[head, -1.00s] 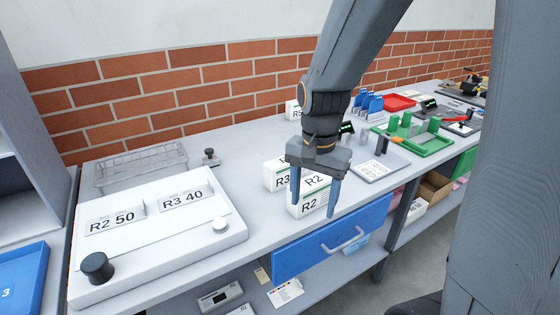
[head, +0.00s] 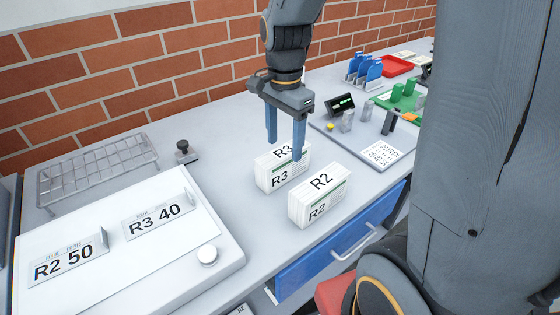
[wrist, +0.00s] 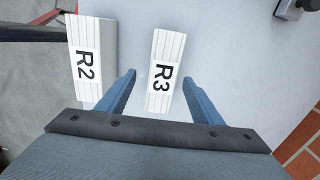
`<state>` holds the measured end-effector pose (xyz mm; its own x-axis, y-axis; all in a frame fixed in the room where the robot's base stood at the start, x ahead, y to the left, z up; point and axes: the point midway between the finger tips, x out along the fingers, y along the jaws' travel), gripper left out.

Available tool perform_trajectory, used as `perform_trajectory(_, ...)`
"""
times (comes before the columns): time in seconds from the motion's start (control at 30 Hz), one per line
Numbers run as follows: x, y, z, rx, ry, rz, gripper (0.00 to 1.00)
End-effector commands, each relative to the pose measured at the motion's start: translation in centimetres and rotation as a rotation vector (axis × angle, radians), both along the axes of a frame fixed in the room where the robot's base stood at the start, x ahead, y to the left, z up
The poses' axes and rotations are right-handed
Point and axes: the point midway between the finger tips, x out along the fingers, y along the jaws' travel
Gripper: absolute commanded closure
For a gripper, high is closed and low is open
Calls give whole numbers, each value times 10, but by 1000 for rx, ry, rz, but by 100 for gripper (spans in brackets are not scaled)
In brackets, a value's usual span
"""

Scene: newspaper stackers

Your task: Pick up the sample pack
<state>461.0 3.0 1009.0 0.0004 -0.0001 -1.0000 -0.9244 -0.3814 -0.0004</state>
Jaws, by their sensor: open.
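Two white packs stand on the grey bench. The pack marked R3 (head: 279,179) stands behind and to the left of the pack marked R2 (head: 318,200). In the wrist view, R3 (wrist: 163,76) lies between my fingers' lines, and R2 (wrist: 88,62) is outside them to the left. My gripper (head: 285,148) is open and empty, with its blue fingers pointing down just above R3. The right finger overlaps R3 in the head view; I cannot tell whether they touch. No pack bears the words "sample pack".
A white tray-like unit (head: 80,290) with R2 50 and R3 40 labels is at the left. A wire rack (head: 98,170) and a small dark-knobbed item (head: 185,152) are behind it. A grey board (head: 375,150) is at the right. A blue drawer (head: 310,258) is below the bench edge.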

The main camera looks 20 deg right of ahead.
Motion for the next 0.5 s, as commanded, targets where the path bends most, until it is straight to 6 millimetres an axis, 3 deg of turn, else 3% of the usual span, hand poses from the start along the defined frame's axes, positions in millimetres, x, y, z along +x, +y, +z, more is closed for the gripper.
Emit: perform_trajectory(0.5,1,-1,-35,-1,4,-13,40)
